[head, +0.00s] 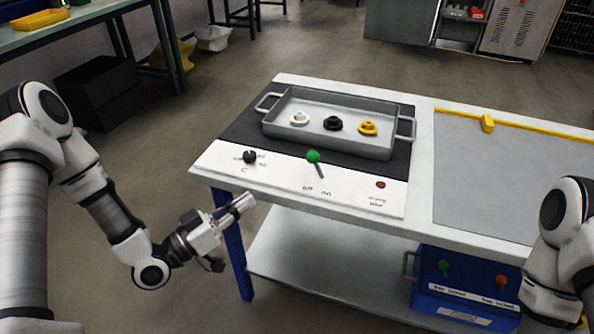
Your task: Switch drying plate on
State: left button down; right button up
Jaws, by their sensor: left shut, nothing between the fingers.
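The drying plate's dark surface (258,124) is set in the left part of the white table, with a grey metal tray on it. Its white front panel (270,178) carries a black knob (250,157) at the left, a lever with a green ball top (313,157) above "off" and "on" labels, and a small dark red lamp (381,184). The lever's stem runs from the ball down and slightly right to the panel. My left gripper (246,201) is shut and empty, just off the front left corner of the table, apart from the lever. My right gripper is out of view.
The tray (282,133) holds a white, a black and a yellow part. A yellow rail (530,127) crosses the grey mat (480,185) at the right. A blue box (425,280) with green and orange knobs stands on the lower shelf (320,265).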

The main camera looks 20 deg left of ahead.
aim_at(308, 161)
pick_arm(q)
jog(key=b+x, duration=0.1)
jog(key=x, duration=1.3)
jog(key=shift+d, duration=0.1)
jog(key=shift+d+r+m, duration=0.1)
jog(key=shift+r+m, duration=0.05)
jog(key=shift+m, duration=0.15)
